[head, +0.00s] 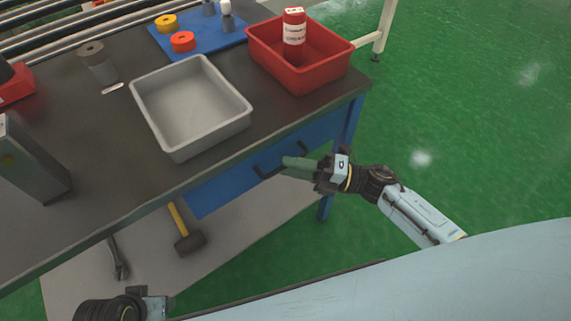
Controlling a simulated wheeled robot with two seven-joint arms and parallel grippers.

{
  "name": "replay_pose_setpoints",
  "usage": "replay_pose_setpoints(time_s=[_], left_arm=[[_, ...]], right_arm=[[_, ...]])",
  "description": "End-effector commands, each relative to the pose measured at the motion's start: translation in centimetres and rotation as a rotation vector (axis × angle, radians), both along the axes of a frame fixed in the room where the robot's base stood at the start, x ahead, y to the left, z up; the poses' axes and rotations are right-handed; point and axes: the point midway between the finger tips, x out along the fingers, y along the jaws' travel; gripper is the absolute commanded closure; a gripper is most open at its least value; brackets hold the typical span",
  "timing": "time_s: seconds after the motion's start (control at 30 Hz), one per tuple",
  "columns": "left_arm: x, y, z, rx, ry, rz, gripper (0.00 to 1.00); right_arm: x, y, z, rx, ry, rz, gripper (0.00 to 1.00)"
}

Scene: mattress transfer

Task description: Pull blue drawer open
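The blue drawer (222,190) sits under the front edge of the dark tabletop. Its front carries a black handle (266,172). My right gripper (288,163) is at the handle, its fingers pointing left and covering the handle's middle. Whether the fingers close around the bar or only lie in front of it cannot be told. No open gap shows above the drawer front. My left gripper (112,306) is at the bottom left, far from the drawer, with its fingers not clearly visible.
On the dark table (85,190) stand a grey tray (240,110), a red bin (330,72) holding a red-and-white bottle (294,32), and a blue mat (213,44) with small parts. A hammer (180,225) and wrench (117,262) lie below. Green floor (470,110) is clear at right.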

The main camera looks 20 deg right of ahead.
Motion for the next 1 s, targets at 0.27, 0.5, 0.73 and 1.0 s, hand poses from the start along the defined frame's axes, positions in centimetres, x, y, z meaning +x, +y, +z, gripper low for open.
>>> replay_pose_setpoints(time_s=[0.27,0.5,0.73,1.0], left_arm=[[-0.1,-0.3,0.7,-0.006,-0.004,0.000,0.36],[-0.4,-0.6,0.5,-0.013,0.004,0.004,0.36],[-0.5,-0.6,0.5,-0.014,0.006,0.005,0.36],[-0.5,-0.5,0.4,-0.011,0.006,0.003,0.36]], right_arm=[[0.8,1.8,0.2,0.000,0.001,0.000,0.67],[0.8,1.8,0.2,0.000,0.001,0.000,0.67],[0.8,1.8,0.2,0.000,0.001,0.000,0.98],[0.8,1.8,0.2,0.000,0.001,-0.001,1.00]])
